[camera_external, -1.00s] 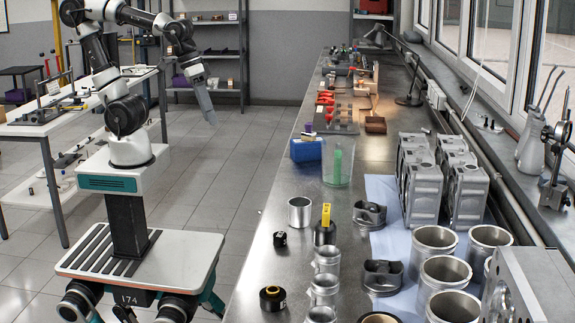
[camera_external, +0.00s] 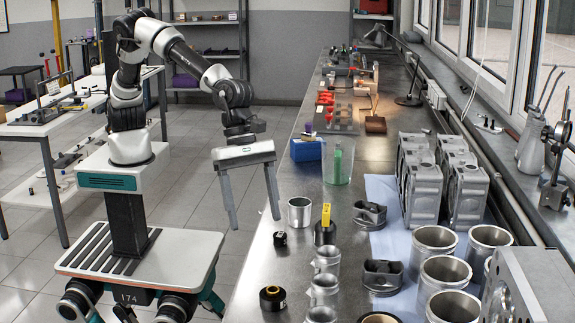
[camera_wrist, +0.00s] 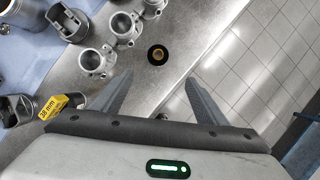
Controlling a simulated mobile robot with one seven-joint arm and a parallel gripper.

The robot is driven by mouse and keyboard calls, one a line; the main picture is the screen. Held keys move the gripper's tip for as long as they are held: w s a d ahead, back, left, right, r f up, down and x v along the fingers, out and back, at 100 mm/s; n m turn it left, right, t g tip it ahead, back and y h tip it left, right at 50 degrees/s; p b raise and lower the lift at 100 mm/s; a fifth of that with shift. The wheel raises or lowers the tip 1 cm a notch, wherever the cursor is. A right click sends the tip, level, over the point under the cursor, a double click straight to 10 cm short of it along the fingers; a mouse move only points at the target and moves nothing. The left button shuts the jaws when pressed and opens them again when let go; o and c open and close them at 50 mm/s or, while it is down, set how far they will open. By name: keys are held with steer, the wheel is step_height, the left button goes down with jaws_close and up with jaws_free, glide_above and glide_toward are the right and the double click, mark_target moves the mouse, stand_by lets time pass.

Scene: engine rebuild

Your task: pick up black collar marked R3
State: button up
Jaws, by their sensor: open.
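A black collar with a brass-coloured centre (camera_external: 272,298) stands near the bench's left edge; its pale label is too small to read. In the wrist view a black ring with a brass centre (camera_wrist: 157,54) lies just beyond my fingertips. A smaller black piece (camera_external: 280,239) sits farther back along the same edge. I cannot read R3 on either. My gripper (camera_external: 254,222) is open and empty, pointing down beside the bench's left edge, apart from both pieces. Its spread fingers also show in the wrist view (camera_wrist: 158,78).
A metal cup (camera_external: 300,212), a black piece with a yellow 38 mm tag (camera_external: 325,230) and metal fittings (camera_external: 325,288) stand close by. Pistons (camera_external: 370,214) and cylinder sleeves (camera_external: 433,245) stand to the right. Another dark ring (camera_external: 380,318) is cut off at the bottom.

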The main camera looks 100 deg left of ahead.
glide_toward(272, 288)
steer(key=x, duration=0.2)
steer(key=s+x, duration=0.1)
steer(key=x, duration=0.1)
steer(key=shift+w+d+f, duration=0.1)
steer(key=shift+w+f, duration=0.05)
steer(key=shift+f, duration=0.25)
steer(key=shift+w+x, duration=0.15)
steer(key=shift+x, duration=1.15)
steer(key=shift+w+x, duration=0.2)
steer(key=shift+x, duration=1.05)
steer(key=shift+r, duration=0.15)
steer(key=c, duration=1.5)
